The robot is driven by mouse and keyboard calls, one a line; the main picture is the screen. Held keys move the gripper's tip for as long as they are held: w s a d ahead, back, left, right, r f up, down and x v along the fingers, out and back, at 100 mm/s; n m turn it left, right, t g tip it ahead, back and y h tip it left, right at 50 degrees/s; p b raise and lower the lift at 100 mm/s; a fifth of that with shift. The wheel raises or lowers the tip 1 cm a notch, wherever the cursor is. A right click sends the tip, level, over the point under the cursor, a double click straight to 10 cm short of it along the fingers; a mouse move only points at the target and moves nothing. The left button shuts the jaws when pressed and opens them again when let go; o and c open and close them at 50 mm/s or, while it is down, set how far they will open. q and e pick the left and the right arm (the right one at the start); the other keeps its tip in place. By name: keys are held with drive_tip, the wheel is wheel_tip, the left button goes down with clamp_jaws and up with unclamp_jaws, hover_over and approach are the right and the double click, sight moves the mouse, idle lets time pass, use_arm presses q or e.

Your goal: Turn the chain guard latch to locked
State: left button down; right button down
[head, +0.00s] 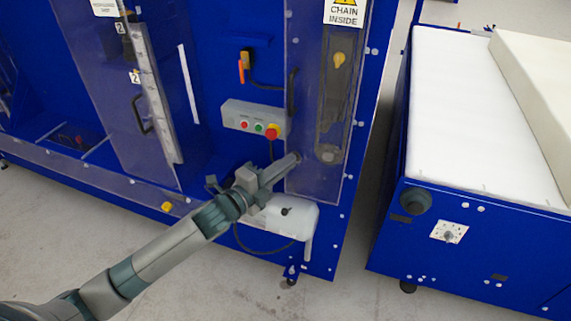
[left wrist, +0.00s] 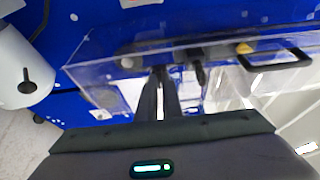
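The chain guard (head: 312,110) is a clear panel on the right end of the blue machine, under a "CHAIN INSIDE" sign. It also shows in the left wrist view (left wrist: 110,72). My left gripper (head: 294,159) is at the guard's lower left edge. In the left wrist view its two dark fingers (left wrist: 161,78) lie close together, pointing at the guard, with nothing seen between them. A small dark lever (left wrist: 198,73), which may be the latch, is just right of the fingertips. In the head view the gripper covers that spot. My right gripper is out of view.
A black handle (head: 291,92) stands out from the guard above my gripper. A grey control box (head: 254,119) with a red button is up and left. A white housing (head: 291,214) sits below my gripper. A blue-framed foam table (head: 470,120) stands right, across a gap.

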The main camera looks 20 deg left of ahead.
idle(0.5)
use_arm(q)
drive_tip(key=n+t+y+b, duration=0.2)
drive_tip(key=n, duration=0.5)
drive_tip(key=n+t+y+b, duration=0.2)
drive_tip(key=n, duration=0.5)
drive_tip(key=d+n+t+y+b, duration=0.1)
drive_tip(key=n+t+y+b, duration=0.1)
drive_tip(key=n, duration=0.6)
drive_tip(key=shift+f+y, duration=0.2)
drive_tip(key=shift+y, duration=0.1)
drive_tip(key=shift+n, duration=0.4)
drive_tip(key=c, duration=1.9)
unclamp_jaws()
drive_tip(key=shift+f, duration=0.1)
drive_tip(key=shift+d, duration=0.1)
